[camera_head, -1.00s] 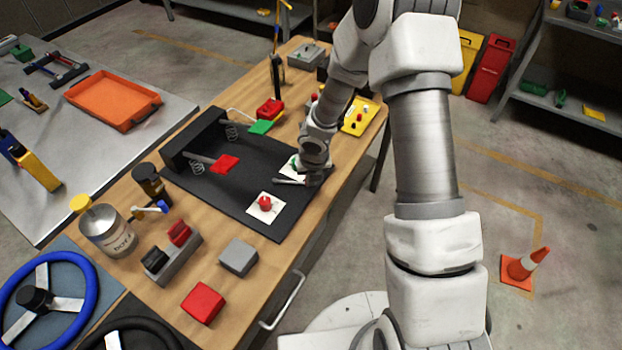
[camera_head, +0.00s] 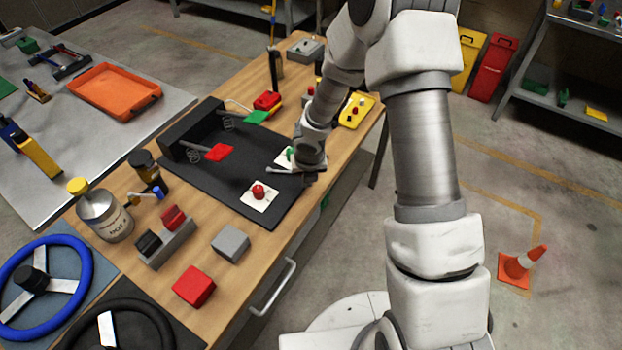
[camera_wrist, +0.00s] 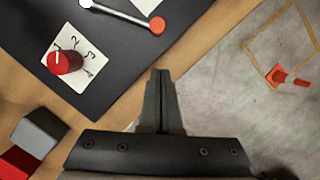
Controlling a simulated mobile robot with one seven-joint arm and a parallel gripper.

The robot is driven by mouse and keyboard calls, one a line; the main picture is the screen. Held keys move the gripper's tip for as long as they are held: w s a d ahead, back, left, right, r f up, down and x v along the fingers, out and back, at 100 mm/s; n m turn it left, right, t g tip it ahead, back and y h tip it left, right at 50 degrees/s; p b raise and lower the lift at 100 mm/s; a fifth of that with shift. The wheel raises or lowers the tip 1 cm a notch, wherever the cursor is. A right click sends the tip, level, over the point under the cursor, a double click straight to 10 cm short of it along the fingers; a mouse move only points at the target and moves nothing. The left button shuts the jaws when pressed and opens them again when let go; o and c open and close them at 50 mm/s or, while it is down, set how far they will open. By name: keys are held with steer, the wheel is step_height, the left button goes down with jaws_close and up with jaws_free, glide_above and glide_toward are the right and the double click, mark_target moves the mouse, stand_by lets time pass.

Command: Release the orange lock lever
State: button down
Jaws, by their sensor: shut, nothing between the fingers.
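The lever (camera_wrist: 128,12) shows at the top of the wrist view as a pale metal bar with an orange ball (camera_wrist: 157,25) at its right end and a white ball at its left end. It lies over a black panel (camera_wrist: 130,70). My gripper (camera_wrist: 160,74) is shut and empty, with its fingertips below the orange ball in the picture, apart from it, by the table's edge. In the head view the lever's left end (camera_head: 272,170) shows beside my wrist, which hides the orange end and my fingers.
A red knob on a white numbered plate (camera_head: 267,205) sits on the panel near the lever. A grey block (camera_head: 230,243) and a red block (camera_head: 194,286) lie on the wooden table. Floor lies beyond its right edge, with a traffic cone (camera_head: 522,263).

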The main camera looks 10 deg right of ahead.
steer(key=p+v, duration=0.3)
steer(key=v, duration=0.7)
steer(key=shift+d, duration=0.15)
steer(key=shift+s, duration=0.1)
steer(key=s+d+r+m+t+h, duration=0.1)
steer(key=s+d+r+m+h, duration=0.15)
steer(key=d+r+m, duration=0.45)
steer(key=s+d+r+m+t+h, duration=0.15)
steer(key=s+r+m, duration=0.25)
steer(key=r+m, duration=0.75)
steer(key=s+r+m+y+b, duration=0.1)
steer(key=s+r+m+y, duration=0.3)
steer(key=s+m, duration=1)
step_height(320, 180, up, 3)
steer(key=m, duration=0.4)
steer(key=shift+s+a+r+b, duration=0.2)
steer(key=shift+b, duration=0.15)
steer(key=shift+a, duration=0.1)
